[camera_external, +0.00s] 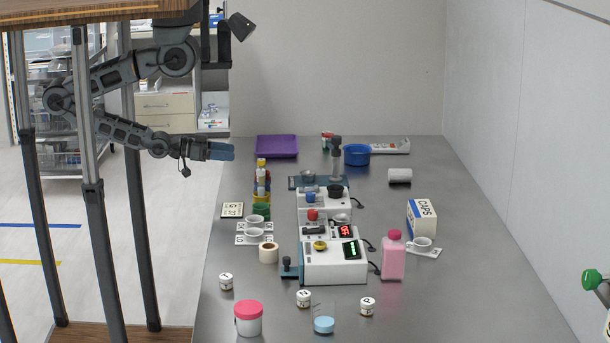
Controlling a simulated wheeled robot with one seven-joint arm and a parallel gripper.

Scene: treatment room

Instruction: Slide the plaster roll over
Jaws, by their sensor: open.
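A short white roll with a tan top (268,253) stands upright on the metal table, left of the white device with the green display; it looks like the plaster roll. My gripper (222,151) is open and empty, with blue-grey fingers pointing right. It is in the air near the table's left edge, well apart from both rolls.
White devices (334,262) fill the table's middle. Cups (254,234), a green container (261,210), a pink bottle (393,258), a caps box (421,218) and a red-lidded jar (248,318) stand around them. A purple tray (277,147) lies at the back. The right side is mostly clear.

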